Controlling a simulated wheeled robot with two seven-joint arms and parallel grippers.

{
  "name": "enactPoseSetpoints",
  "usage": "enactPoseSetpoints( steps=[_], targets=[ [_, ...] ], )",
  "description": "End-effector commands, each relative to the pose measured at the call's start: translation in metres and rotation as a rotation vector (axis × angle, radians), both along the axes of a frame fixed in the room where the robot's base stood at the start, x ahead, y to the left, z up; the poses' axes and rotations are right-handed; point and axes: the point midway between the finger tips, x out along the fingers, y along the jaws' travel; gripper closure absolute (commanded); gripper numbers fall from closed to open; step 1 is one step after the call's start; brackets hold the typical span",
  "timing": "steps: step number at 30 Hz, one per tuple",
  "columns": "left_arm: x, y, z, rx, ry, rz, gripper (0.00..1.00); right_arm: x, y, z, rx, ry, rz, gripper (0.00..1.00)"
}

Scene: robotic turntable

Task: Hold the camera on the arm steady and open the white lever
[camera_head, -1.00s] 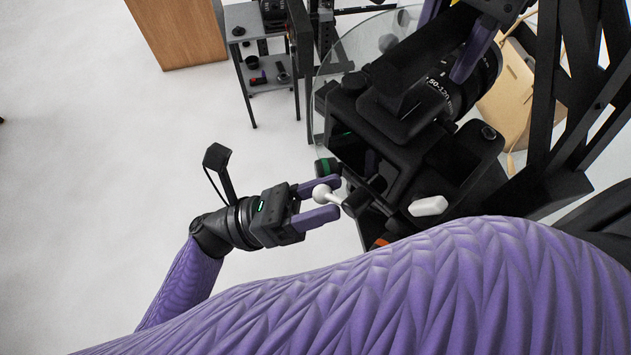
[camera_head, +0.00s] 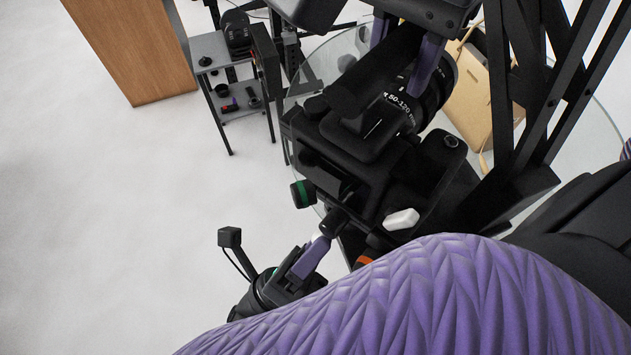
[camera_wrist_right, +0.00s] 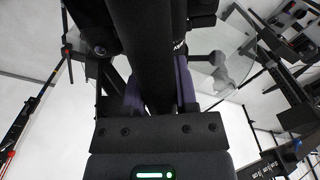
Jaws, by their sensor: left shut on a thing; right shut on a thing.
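The black camera (camera_head: 385,125) with its lens (camera_head: 432,100) sits on the arm in the upper middle of the head view. My right gripper (camera_head: 402,60) has its purple fingers on either side of the camera's black top handle (camera_head: 375,70) and is shut on it. The right wrist view shows its fingers (camera_wrist_right: 158,95) flanking a dark bar.
A glass disc (camera_head: 325,65) lies behind the camera. A small grey shelf (camera_head: 235,90) and a wooden cabinet (camera_head: 135,45) stand at the upper left. A tan bag (camera_head: 470,95) is behind the lens. The floor at left is clear.

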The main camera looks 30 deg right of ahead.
Motion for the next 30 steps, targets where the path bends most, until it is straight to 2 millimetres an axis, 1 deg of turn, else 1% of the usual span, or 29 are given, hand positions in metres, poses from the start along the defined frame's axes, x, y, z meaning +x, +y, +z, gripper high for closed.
enactPoseSetpoints(
  steps=[15,16,17,18,20,21,30],
  targets=[
    [-0.0008,-0.0008,-0.0004,-0.004,0.016,-0.001,1.00,0.0004,0.0002,0.0009,0.001,-0.003,0.000,1.00],
    [-0.0007,-0.0009,-0.0003,-0.004,0.016,-0.001,0.36,0.0004,0.0002,0.0009,0.001,-0.003,0.000,1.00],
    [-0.0008,-0.0008,-0.0002,-0.004,0.016,-0.001,0.30,0.0004,0.0002,0.0009,0.001,-0.003,0.000,1.00],
    [-0.0008,-0.0008,-0.0002,-0.004,0.015,-0.001,0.22,0.0004,0.0002,0.0009,0.001,-0.003,0.000,1.00],
    [-0.0008,-0.0006,-0.0002,-0.004,0.015,-0.001,0.09,0.0004,0.0002,0.0008,0.001,-0.003,0.000,1.00],
    [-0.0008,-0.0006,-0.0002,-0.004,0.015,-0.001,0.07,0.0003,0.0001,0.0008,0.000,-0.003,0.000,1.00],
    [-0.0008,-0.0005,-0.0002,-0.005,0.014,-0.001,0.07,0.0002,0.0000,0.0006,0.000,-0.002,0.000,1.00]
  ],
)
